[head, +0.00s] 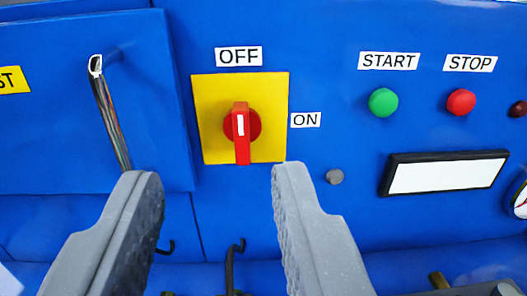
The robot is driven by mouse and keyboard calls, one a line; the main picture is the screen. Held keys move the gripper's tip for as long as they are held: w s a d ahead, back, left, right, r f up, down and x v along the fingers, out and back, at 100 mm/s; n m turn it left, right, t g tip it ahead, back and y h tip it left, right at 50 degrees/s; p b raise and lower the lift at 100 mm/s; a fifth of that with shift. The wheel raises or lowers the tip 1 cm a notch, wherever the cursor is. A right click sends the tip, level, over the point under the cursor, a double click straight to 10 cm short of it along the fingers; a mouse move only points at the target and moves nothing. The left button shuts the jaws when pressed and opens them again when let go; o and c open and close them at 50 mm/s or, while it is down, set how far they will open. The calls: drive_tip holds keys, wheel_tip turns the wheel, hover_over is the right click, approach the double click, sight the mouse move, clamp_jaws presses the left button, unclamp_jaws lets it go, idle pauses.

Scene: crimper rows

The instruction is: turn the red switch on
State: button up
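The red switch (241,133) is a rotary knob with a handle, mounted on a yellow square plate (213,95) on a blue panel. Its handle stands vertical, with a white mark at the upper part pointing up to the OFF label (239,56). The ON label (305,120) is to the right of the plate. My gripper (212,180) is open and empty, its two grey fingers apart in the lower part of the view. The fingertips appear just below the plate, either side of the switch in the picture. I see no contact with the switch.
A metal handle (110,115) sticks out from the blue door at left. A green START button (383,102), a red STOP button (461,102) and a black-framed display (447,174) are at right. Dark hooks (233,262) show low between the fingers.

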sight(240, 118)
drive_tip(key=shift+m+h, duration=0.3)
drive_tip(key=shift+h, duration=0.2)
drive_tip(key=shift+w+f+p, duration=0.2)
drive_tip(key=shift+w+f, duration=0.3)
drive_tip(key=shift+w, duration=1.9)
drive_tip(key=shift+w+f+p, duration=0.25)
drive_tip(key=shift+w+f, duration=0.3)
drive_tip(key=shift+w, duration=1.85)
drive_tip(key=shift+w+f+p, duration=0.2)
drive_tip(key=shift+w+f, duration=0.3)
drive_tip(key=shift+w, duration=1.9)
clamp_jaws()
